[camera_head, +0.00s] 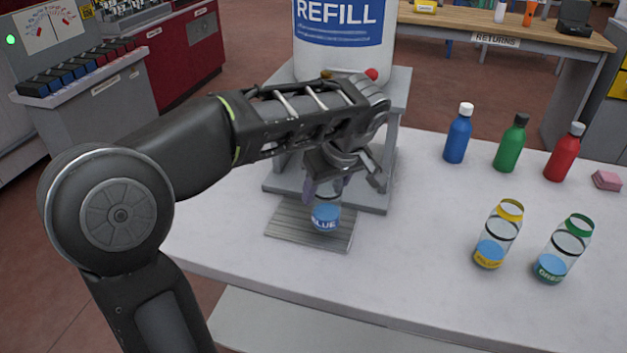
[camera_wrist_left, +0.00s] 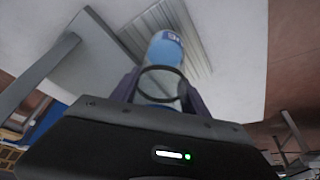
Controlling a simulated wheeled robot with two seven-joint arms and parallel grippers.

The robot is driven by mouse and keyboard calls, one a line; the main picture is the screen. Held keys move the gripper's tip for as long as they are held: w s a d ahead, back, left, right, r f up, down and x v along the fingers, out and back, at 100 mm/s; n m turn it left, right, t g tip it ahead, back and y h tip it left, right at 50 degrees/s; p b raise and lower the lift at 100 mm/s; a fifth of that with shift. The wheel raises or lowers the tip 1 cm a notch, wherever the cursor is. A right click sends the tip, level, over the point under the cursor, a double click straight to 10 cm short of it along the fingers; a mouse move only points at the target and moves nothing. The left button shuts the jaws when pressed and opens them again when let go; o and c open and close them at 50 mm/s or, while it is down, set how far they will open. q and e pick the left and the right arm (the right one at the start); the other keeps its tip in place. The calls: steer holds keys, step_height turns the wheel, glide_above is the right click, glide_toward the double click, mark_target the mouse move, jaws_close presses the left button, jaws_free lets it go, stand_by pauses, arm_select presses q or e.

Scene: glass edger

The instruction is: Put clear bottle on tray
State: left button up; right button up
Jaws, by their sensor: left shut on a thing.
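A clear bottle with a blue label (camera_head: 326,217) is upright over the grey ribbed tray (camera_head: 290,232) in front of the refill stand. My left gripper (camera_head: 325,180) is shut on the upper part of this bottle from above. In the left wrist view, the bottle (camera_wrist_left: 166,50) lies between the two fingers, with the ribbed tray (camera_wrist_left: 200,50) beyond its base. I cannot tell whether the base touches the tray. The gripper hides the bottle's top. My right gripper is not in view.
The refill stand (camera_head: 400,100) carries a large white container (camera_head: 345,50) behind the tray. Clear bottles with yellow (camera_head: 497,235) and green (camera_head: 564,250) rings stand at right. Blue (camera_head: 458,135), green (camera_head: 510,145) and red (camera_head: 565,155) bottles stand behind them.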

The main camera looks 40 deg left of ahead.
arm_select(q)
steer(key=a, duration=0.1)
steer(key=w+a, duration=0.1)
steer(key=w+a+p, duration=0.1)
steer(key=a, duration=0.1)
steer(key=shift+f, duration=0.75)
steer(key=shift+f, duration=0.15)
steer(key=o, duration=1.4)
